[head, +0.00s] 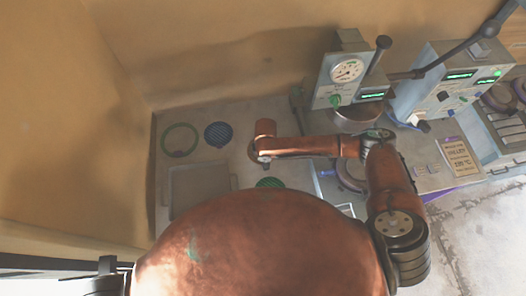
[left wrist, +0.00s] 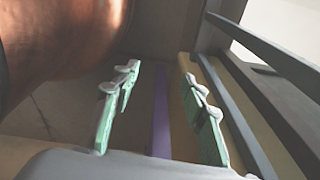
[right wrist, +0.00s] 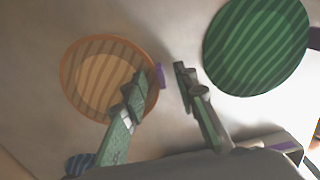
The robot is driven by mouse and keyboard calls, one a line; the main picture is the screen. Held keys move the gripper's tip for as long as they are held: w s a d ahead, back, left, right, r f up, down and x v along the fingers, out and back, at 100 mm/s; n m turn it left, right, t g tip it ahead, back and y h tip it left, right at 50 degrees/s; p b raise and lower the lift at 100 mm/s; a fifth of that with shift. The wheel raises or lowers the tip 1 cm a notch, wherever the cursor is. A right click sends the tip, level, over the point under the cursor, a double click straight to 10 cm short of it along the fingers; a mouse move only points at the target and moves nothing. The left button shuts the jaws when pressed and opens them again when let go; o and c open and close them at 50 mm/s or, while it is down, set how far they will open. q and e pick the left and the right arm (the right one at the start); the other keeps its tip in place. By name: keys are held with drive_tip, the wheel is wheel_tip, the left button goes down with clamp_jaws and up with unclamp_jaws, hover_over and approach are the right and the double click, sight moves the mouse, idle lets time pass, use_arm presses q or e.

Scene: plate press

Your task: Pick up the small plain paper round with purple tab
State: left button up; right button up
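In the right wrist view a small round (right wrist: 88,90) has a tan striped face, an orange rim and a small purple tab (right wrist: 160,75) at its right edge. I cannot make out a plain paper face. My right gripper (right wrist: 160,82) is open and empty, its fingertips on either side of the tab; contact is unclear. The left finger overlaps part of the round. In the head view my right wrist covers this spot. My left gripper (left wrist: 163,80) is open and empty, away from the rounds.
A larger green striped round (right wrist: 256,45) lies close by on the right. In the head view a green ring (head: 165,149), a blue striped round (head: 217,133) and a grey tray (head: 173,205) are on the bench. Press machines (head: 345,72) stand at the right.

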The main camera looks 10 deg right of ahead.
drive_tip(key=c, duration=0.5)
clamp_jaws()
use_arm(q)
drive_tip(key=shift+s+f, duration=0.1)
drive_tip(key=shift+s, duration=1)
drive_tip(key=shift+w, duration=0.1)
